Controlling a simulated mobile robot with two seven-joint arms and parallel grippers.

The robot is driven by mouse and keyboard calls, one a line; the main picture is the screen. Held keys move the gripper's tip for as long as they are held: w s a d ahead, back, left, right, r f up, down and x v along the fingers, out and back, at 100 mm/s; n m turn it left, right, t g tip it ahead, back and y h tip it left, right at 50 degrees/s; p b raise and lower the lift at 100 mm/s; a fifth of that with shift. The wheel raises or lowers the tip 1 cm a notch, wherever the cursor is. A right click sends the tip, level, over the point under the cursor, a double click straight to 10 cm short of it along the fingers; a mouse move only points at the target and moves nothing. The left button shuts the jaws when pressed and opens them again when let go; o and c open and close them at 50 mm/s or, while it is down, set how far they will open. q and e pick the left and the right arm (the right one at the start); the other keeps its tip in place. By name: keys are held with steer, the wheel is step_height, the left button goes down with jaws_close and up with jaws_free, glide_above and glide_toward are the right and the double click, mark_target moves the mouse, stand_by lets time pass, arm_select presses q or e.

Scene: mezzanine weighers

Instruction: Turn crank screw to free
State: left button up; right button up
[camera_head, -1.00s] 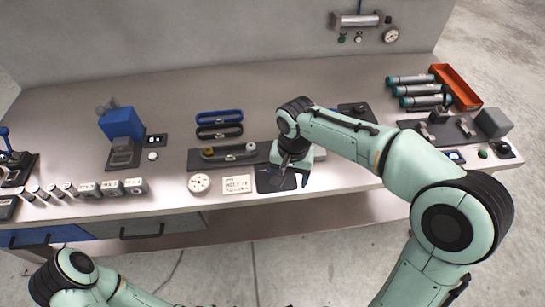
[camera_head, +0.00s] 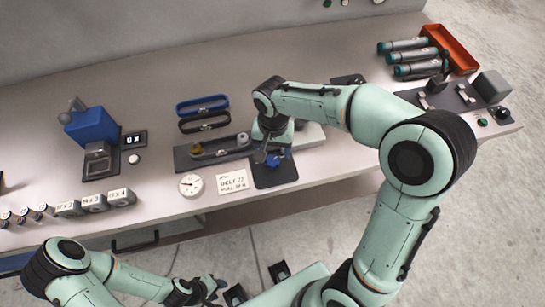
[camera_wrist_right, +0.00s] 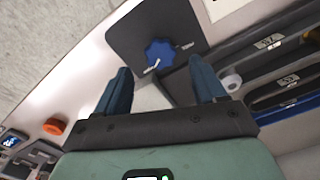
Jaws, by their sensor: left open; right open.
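A blue lobed knob (camera_wrist_right: 160,53) sits on a dark plate (camera_wrist_right: 125,30) at the bench's front edge; it looks like the crank screw's head. In the head view the knob (camera_head: 274,160) is partly hidden by my right gripper, on the dark plate (camera_head: 275,177). My right gripper (camera_head: 270,152) is over the plate; in its wrist view the open fingers (camera_wrist_right: 162,78) point toward the knob with nothing between them. The knob lies just beyond the fingertips. My left gripper (camera_head: 208,290) is low at the bottom of the head view, open, away from the bench.
A dark base with two pulleys (camera_head: 212,151) stands left of the plate. Behind it lie a blue belt (camera_head: 202,104) and a black belt (camera_head: 204,121). A dial gauge (camera_head: 190,185) and a printed card (camera_head: 232,182) lie in front. Teal cylinders (camera_head: 412,57) lie at the back right.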

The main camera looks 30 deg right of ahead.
mark_target(273, 160)
arm_select(q)
steer(key=shift+s+f, duration=0.1)
steer(key=shift+f, duration=0.15)
arm_select(e)
step_height(273, 160, down, 5)
steer(key=shift+r, duration=0.1)
steer(key=c, duration=1.1)
steer(key=shift+o, duration=0.2)
